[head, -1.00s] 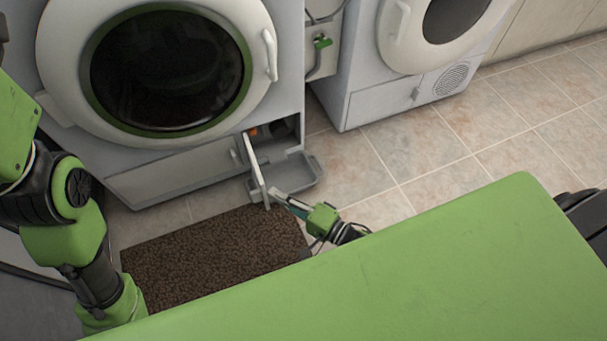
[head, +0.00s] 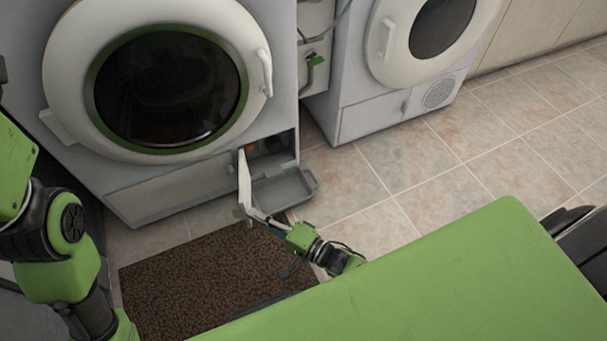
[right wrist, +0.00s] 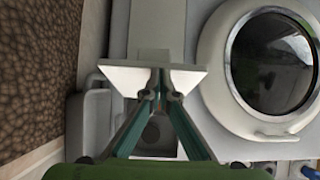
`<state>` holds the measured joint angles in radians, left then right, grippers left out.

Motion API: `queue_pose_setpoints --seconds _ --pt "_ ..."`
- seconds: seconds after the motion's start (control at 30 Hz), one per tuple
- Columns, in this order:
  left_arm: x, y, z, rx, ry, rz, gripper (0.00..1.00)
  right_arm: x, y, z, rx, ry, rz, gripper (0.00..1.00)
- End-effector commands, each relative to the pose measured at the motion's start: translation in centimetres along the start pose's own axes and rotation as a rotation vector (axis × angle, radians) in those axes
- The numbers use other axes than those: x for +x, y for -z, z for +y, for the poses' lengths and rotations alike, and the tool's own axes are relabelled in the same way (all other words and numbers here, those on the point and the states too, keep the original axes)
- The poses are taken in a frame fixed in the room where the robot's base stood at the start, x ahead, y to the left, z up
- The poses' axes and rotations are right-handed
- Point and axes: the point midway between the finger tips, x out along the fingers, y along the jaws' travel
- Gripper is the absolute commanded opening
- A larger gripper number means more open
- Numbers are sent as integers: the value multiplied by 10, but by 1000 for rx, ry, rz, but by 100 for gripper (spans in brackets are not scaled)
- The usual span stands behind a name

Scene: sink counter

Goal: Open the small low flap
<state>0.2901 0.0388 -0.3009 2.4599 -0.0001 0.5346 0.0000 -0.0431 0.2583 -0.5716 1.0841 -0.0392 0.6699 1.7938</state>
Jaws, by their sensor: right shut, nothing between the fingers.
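The small low flap (head: 244,181) is a thin white panel at the lower right of the left machine's front. It stands swung out from its opening (head: 268,145). It also shows in the right wrist view (right wrist: 120,78), pale and straight ahead of the fingertips. My right gripper (head: 256,216) is shut and empty, its tips at the flap's outer end; whether they touch it I cannot tell. In the right wrist view, its fingers (right wrist: 160,88) converge at the flap. My left arm comes in at the left; its gripper is out of view.
A grey tray (head: 285,187) juts out below the opening, right beside the flap. A brown mat (head: 200,275) lies on the tiles in front. A second machine (head: 385,110) stands at the right. Bare floor (head: 440,170) is free there.

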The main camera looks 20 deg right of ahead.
Motion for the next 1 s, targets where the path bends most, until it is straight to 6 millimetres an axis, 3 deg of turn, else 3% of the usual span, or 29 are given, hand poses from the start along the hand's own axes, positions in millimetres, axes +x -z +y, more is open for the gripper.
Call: queue_pose_setpoints --seconds 0.23,0.63,1.0 --pt "-1 0 -1 1 1 -1 0 -9 0 0 -1 -1 -1 0" --pt "0 0 0 1 0 0 0 -68 0 0 -1 -2 0 0" --pt "0 0 0 1 0 0 0 -75 0 0 0 0 0 0"
